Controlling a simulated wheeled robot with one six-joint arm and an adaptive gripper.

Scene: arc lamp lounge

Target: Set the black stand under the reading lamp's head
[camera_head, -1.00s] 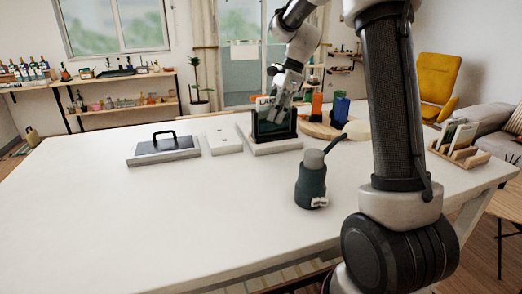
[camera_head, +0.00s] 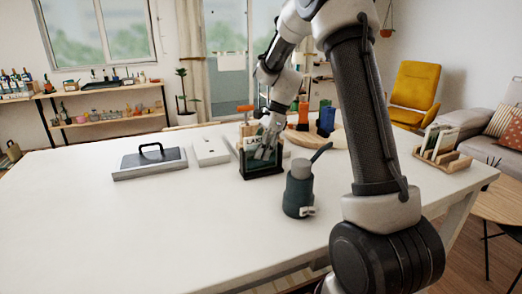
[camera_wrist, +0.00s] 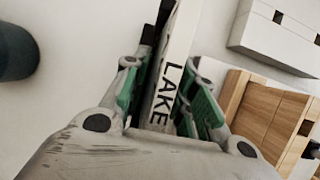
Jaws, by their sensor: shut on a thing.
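The black stand (camera_head: 262,166) is an upright dark frame near the middle of the white table in the head view. My gripper (camera_head: 268,148) reaches down into it from above and is shut on it. In the wrist view, my green-padded fingers (camera_wrist: 172,88) close on both sides of a white strip lettered LAKE (camera_wrist: 172,75), with a black part beside it. I cannot tell whether the stand touches the table. I cannot make out a reading lamp or its head in either view.
A dark green canister (camera_head: 298,190) with a lever stands close to the stand's right. A black-handled grey slab (camera_head: 150,163) and a white block (camera_head: 211,151) lie left. A wooden rack (camera_head: 441,153) is far right. The front left of the table (camera_head: 150,230) is clear.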

